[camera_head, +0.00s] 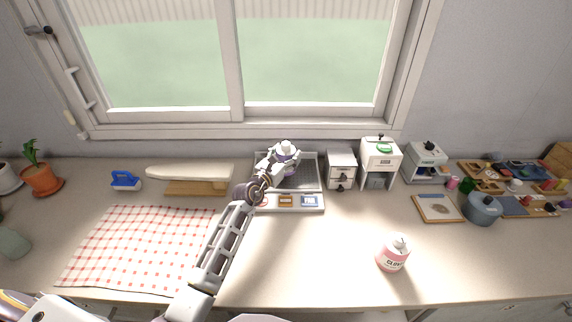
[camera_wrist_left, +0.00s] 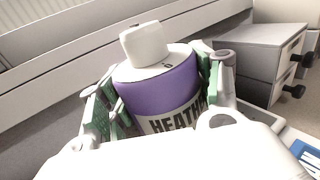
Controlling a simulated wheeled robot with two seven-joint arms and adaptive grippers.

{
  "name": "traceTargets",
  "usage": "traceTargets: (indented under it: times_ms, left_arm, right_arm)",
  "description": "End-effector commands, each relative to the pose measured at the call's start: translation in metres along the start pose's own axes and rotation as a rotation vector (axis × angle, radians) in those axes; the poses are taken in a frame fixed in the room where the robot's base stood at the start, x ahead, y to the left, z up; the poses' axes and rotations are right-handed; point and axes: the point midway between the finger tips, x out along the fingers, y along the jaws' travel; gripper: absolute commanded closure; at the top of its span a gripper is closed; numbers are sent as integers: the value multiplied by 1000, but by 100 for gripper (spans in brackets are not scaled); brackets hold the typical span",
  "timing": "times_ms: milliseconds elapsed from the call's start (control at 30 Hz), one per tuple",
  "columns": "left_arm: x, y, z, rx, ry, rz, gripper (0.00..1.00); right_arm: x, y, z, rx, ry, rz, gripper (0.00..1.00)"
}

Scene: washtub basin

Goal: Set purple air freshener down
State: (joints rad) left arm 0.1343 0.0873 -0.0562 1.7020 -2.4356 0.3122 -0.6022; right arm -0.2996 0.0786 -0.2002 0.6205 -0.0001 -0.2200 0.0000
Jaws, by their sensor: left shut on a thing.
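The purple air freshener (camera_wrist_left: 160,90) has a white cap and a label with dark letters. It fills the middle of the left wrist view, between the green-padded fingers of my left gripper (camera_wrist_left: 158,100), which is shut on it. In the head view the air freshener (camera_head: 287,152) is small and partly hidden by my left gripper (camera_head: 281,160). It is held upright or nearly so over the grey tray (camera_head: 308,175) at the back of the counter. I cannot tell whether its base touches the tray. My right gripper is not in view.
A small white drawer box (camera_head: 341,168) stands right of the tray, with a white cabinet (camera_head: 380,158) beyond it. An ironing board (camera_head: 190,173) lies to the left. A pink canister (camera_head: 393,254) stands at front right. A checked cloth (camera_head: 140,245) covers the left; the counter's middle right is clear.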

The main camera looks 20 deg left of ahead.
Motion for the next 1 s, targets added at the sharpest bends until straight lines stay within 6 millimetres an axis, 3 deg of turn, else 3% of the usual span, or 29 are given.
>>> traceTargets:
  times_ms: [400, 967, 1000]
  left_arm:
    - [0, 0, -35, 1, 1, 0, 67]
    - [0, 0, -40, 1, 0, 1, 67]
    - [0, 0, -41, 1, 2, 0, 32]
  right_arm:
    - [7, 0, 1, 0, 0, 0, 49]
    - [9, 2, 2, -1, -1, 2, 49]
    - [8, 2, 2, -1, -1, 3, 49]
